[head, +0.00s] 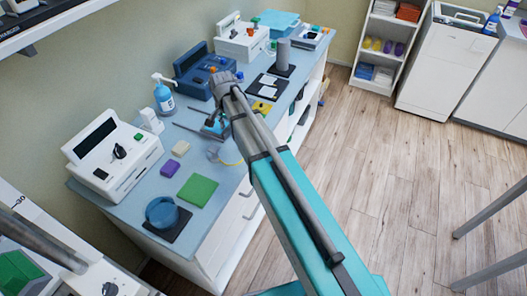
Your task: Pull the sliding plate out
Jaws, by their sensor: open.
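A small blue plate (219,128) lies on the light blue counter (150,185), partly covered by my gripper; I take it to be the sliding plate but cannot be sure. Thin dark rods (193,132) run beside it to the left. My gripper (210,123) hangs from the end of my arm, low over the plate's left part. It is open. Its fingertips are small and dark here, and I cannot tell whether they touch the plate.
A dark blue device (197,72) is behind.

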